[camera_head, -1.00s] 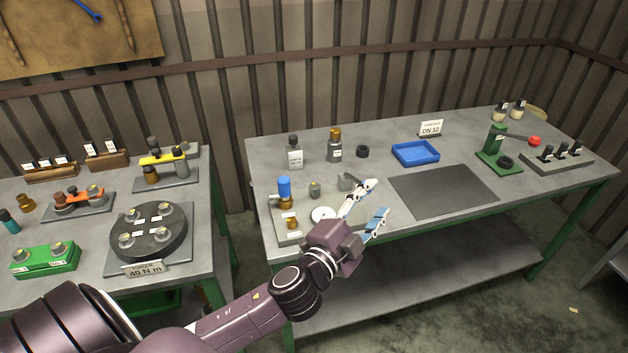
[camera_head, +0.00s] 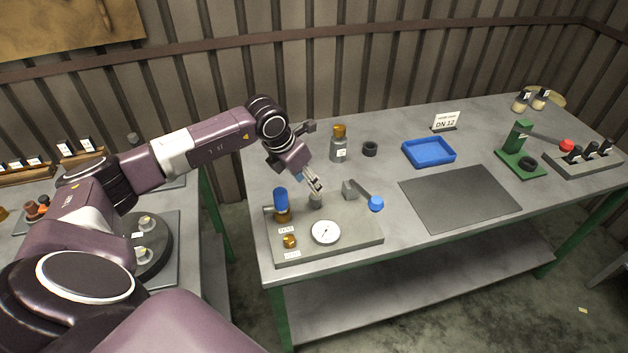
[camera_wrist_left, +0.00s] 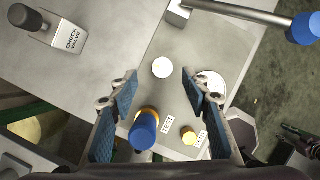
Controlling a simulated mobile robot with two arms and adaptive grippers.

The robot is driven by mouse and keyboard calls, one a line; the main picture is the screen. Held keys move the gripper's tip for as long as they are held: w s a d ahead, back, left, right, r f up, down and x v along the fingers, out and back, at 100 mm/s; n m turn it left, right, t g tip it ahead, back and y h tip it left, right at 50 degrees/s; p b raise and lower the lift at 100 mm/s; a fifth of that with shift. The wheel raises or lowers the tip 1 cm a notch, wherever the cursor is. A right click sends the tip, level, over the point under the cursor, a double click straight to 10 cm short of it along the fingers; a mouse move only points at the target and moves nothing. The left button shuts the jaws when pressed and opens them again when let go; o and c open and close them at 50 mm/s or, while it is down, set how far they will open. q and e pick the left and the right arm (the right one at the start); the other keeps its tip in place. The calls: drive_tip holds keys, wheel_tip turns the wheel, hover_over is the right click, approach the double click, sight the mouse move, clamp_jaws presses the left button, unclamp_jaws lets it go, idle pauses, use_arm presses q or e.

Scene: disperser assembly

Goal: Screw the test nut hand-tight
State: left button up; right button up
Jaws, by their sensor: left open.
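My left gripper (camera_head: 314,184) is open above the back of the grey test plate (camera_head: 352,244), close over a short grey post (camera_head: 316,201). In the left wrist view the post's pale round top (camera_wrist_left: 162,67) shows between the open blue-padded fingers (camera_wrist_left: 160,88), with nothing held. A blue-topped brass piece (camera_head: 281,206) stands upright left of the post. In the wrist view this piece (camera_wrist_left: 145,129) is beside a label reading TEST (camera_wrist_left: 168,126). A small brass nut-like part (camera_head: 290,241) sits at the plate's front left. I cannot tell which part is the test nut.
A dial gauge (camera_head: 325,232) and a blue-knobbed lever (camera_head: 363,195) are on the plate. A dark mat (camera_head: 458,197) is clear. The wrist view shows a CHECK VALVE part (camera_wrist_left: 55,30).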

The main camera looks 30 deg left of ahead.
sight(315, 196)
use_arm(q)
drive_tip(key=f, duration=0.1)
drive_tip(key=f+p, duration=0.1)
drive_tip(key=d+f+p, duration=0.1)
drive_tip(key=f, duration=0.1)
drive_tip(key=shift+w, duration=0.4)
drive_tip(key=shift+x, duration=1.05)
drive_tip(key=shift+w+a+f, duration=0.1)
drive_tip(key=shift+w+f, duration=0.05)
drive_tip(key=shift+f, duration=0.1)
drive_tip(key=c, duration=0.9)
drive_tip(key=shift+c, duration=1.3)
use_arm(e)
drive_tip(key=s+d+r, duration=0.2)
drive_tip(key=s, duration=0.1)
drive_tip(key=shift+s+d, duration=0.25)
